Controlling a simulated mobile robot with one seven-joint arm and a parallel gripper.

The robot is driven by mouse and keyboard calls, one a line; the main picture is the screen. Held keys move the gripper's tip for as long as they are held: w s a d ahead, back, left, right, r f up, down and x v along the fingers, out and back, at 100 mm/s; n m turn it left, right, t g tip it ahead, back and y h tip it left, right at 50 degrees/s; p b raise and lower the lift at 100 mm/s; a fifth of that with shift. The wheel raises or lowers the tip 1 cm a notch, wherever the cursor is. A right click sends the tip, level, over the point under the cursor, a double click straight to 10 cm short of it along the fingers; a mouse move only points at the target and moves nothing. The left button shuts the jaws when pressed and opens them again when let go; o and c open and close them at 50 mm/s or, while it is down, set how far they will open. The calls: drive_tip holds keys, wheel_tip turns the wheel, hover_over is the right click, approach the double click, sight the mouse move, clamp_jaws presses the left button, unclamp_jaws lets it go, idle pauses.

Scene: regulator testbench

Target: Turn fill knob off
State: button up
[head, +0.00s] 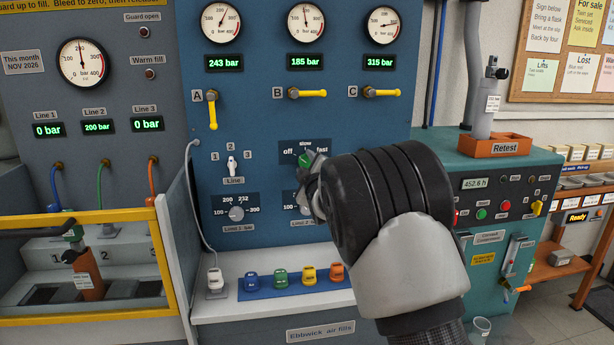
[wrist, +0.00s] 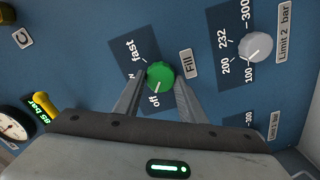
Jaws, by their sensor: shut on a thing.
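In the head view the knob (head: 305,160) is partly covered by my gripper (head: 313,180). In the wrist view my gripper (wrist: 160,80) has one finger on each side of the knob and is shut on it. A pale mark on the knob seems to face the off label, but it is too small to be sure. The slow label is mostly hidden by a finger in the wrist view.
The Limit 2 knob (wrist: 256,47) is close beside the fill knob. The white Line selector (head: 232,166) and Limit 1 knob (head: 237,213) are to the left. Yellow valve handles (head: 308,94) are above. Several coloured connectors (head: 281,279) stand on the ledge below.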

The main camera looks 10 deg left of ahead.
drive_tip(key=shift+f+n+b, duration=0.1)
drive_tip(key=shift+n+b, duration=0.6)
drive_tip(key=shift+n, duration=0.1)
drive_tip(key=o, duration=1)
drive_tip(key=shift+o, duration=0.2)
drive_tip(key=shift+s, duration=0.1)
drive_tip(key=v, duration=1.7)
drive_tip(key=shift+p, duration=0.3)
drive_tip(key=shift+s, duration=0.15)
